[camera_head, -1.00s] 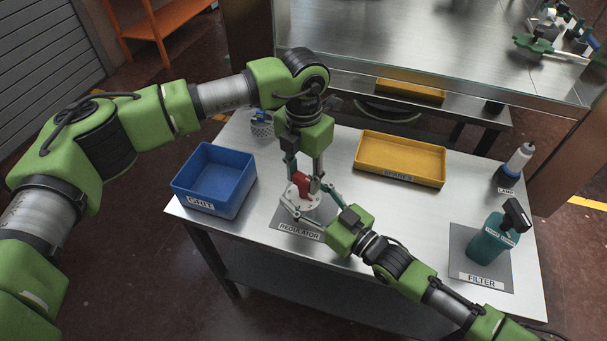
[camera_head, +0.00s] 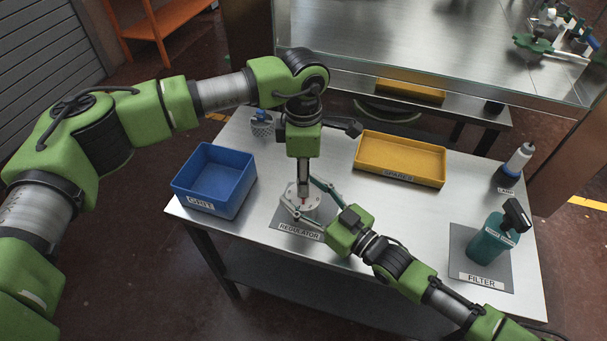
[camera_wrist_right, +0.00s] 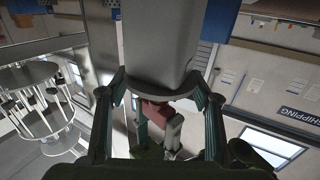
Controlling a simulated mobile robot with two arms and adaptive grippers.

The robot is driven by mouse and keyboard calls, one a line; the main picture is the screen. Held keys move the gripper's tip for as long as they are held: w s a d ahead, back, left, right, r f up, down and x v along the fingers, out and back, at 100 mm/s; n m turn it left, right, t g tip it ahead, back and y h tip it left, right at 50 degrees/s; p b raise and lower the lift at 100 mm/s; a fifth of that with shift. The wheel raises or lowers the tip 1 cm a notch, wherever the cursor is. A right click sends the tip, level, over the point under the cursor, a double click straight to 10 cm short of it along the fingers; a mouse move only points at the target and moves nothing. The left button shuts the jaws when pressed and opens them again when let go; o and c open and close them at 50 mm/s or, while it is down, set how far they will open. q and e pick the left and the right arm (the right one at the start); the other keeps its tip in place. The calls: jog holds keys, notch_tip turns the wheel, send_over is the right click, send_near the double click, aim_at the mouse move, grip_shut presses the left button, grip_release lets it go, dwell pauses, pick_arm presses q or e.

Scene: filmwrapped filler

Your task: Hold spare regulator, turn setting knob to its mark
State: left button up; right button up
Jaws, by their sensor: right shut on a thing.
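The spare regulator (camera_head: 311,208), a pale grey body, is over the dark mat labelled REGULATOR (camera_head: 287,222). My right gripper (camera_head: 302,204) comes from the lower right, shut on the regulator with a finger on either side. In the right wrist view the grey body (camera_wrist_right: 160,45) sits between its fingers. The red setting knob (camera_head: 303,201) shows only as a sliver; more of it shows in the right wrist view (camera_wrist_right: 156,110). My left gripper (camera_head: 303,187) points straight down at the knob, its fingers seen nearly edge-on, so their grip is unclear. The knob's mark is not visible.
A blue bin (camera_head: 214,205) stands left and a yellow tray (camera_head: 399,178) behind right. A teal spray bottle (camera_head: 487,243) stands on the FILTER mat (camera_head: 480,283). The front middle of the table is clear.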

pick_arm(q)
jog(key=shift+w+m, duration=0.1)
jog(key=shift+m, duration=1.4)
jog(key=o, duration=1.1)
notch_tip(320, 180, up, 12)
